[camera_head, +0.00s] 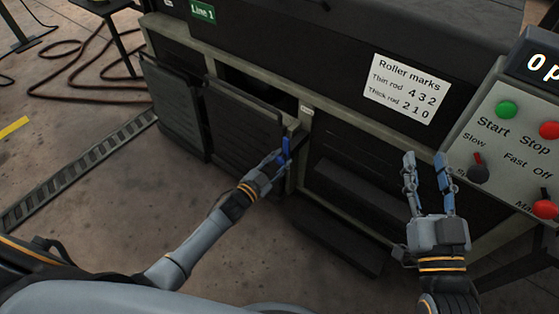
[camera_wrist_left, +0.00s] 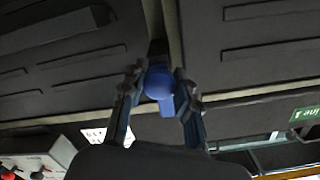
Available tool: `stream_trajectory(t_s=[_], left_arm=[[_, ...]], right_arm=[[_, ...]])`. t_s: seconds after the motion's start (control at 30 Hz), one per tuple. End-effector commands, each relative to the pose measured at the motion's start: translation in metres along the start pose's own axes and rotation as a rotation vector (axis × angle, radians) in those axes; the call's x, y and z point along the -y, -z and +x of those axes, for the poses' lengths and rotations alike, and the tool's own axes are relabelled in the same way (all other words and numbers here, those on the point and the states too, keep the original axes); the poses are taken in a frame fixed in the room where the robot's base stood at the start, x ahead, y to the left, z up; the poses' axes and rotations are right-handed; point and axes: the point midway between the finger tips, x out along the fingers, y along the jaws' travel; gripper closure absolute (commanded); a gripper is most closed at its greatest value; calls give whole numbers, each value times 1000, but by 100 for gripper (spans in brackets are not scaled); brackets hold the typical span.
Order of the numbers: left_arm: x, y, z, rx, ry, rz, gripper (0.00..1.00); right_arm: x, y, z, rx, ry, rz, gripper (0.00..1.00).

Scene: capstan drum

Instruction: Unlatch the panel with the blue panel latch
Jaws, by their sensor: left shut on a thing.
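The blue panel latch (camera_head: 286,146) sits at the right edge of a dark louvred panel (camera_head: 240,130) on the machine front. My left gripper (camera_head: 279,160) is shut on the latch. In the left wrist view the rounded blue latch (camera_wrist_left: 159,84) lies between the two fingers of my left gripper (camera_wrist_left: 158,95). The panel's top edge stands out from the frame, with a dark opening behind it. My right gripper (camera_head: 428,170) is open and empty in front of the machine, at the right.
A control box (camera_head: 510,130) with green and red buttons and a switch stands at the right. A "Roller marks" sign (camera_head: 407,88) is on the machine. A dark step (camera_head: 330,235) juts out below. A floor grating (camera_head: 80,170) and hoses lie at left.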

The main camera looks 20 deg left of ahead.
Motion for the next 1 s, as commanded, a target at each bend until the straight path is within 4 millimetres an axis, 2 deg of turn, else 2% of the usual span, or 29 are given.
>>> stream_trajectory(t_s=[0.3, 0.33, 0.4, 0.43, 0.77, 0.87, 1.0], left_arm=[[1, 4, 1, -9, 0, 10, 100], [1, 4, 1, -9, 0, 10, 63], [1, 3, 1, -8, 0, 9, 49], [1, 3, 1, -7, 0, 8, 46], [0, 1, -2, -3, -1, 4, 46], [0, 0, -10, -1, -1, 4, 46], [-1, 0, -35, -1, -3, 5, 46]], right_arm=[[0, 0, 0, 1, 0, 0, 60], [0, 0, 0, 1, 0, 0, 60], [0, 0, 0, 0, 0, 0, 60], [0, 0, 0, 0, 0, 0, 60], [0, 0, 0, -2, 2, 0, 60], [0, 0, 0, -2, 2, 0, 60], [0, 0, 0, -1, 1, 0, 60]])
